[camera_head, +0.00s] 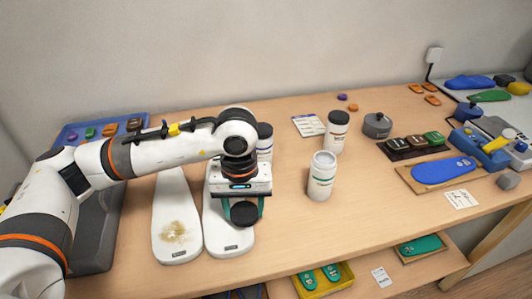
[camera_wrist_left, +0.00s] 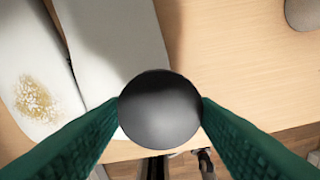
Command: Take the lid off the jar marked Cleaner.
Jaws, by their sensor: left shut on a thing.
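My left gripper (camera_head: 246,208) is shut on a round black lid (camera_head: 244,214). It holds the lid above the front of a white foot-shaped form. In the left wrist view the lid (camera_wrist_left: 160,110) sits between the two green fingers, touching both. A white jar (camera_head: 321,178) stands upright and open to the right of the gripper, with no lid on it. Its label is too small to read. A second white jar (camera_head: 336,134) with a dark lid stands behind it. A third dark-lidded jar (camera_head: 265,142) is partly hidden behind my left wrist. My right gripper is not in view.
Two white foot-shaped forms (camera_head: 172,205) lie on the wooden table (camera_head: 290,235), one with a brown speckled patch. A grey pot (camera_head: 377,125), a white card (camera_head: 308,125) and a blue insole (camera_head: 443,170) lie further right. The table front right of the gripper is clear.

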